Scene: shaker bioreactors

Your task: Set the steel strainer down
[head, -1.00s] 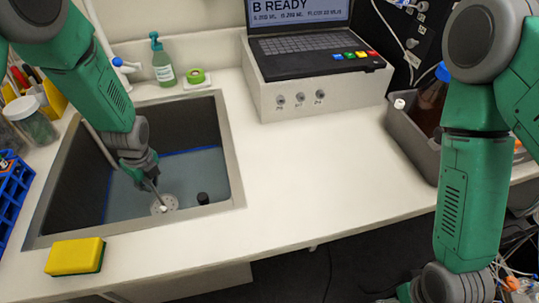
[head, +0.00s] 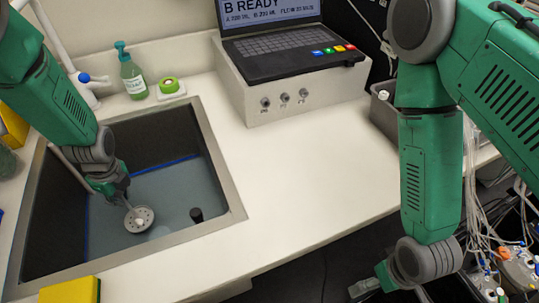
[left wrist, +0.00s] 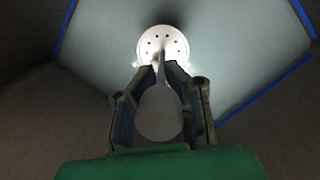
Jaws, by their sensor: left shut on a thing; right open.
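The steel strainer (head: 139,219) is a pale round disc with holes and a thin upright stem. My left gripper (head: 123,199) is shut on its stem inside the sink. In the left wrist view the strainer disc (left wrist: 163,44) lies beyond the fingertips of the left gripper (left wrist: 161,70), and the stem's thick pale end sits between the fingers. My right gripper (head: 366,287) is open at the bottom edge, partly hidden, off the counter.
The sink (head: 225,180) has a blue line on its walls and a black upright peg (head: 196,214) on its floor. The counter right of the sink is clear.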

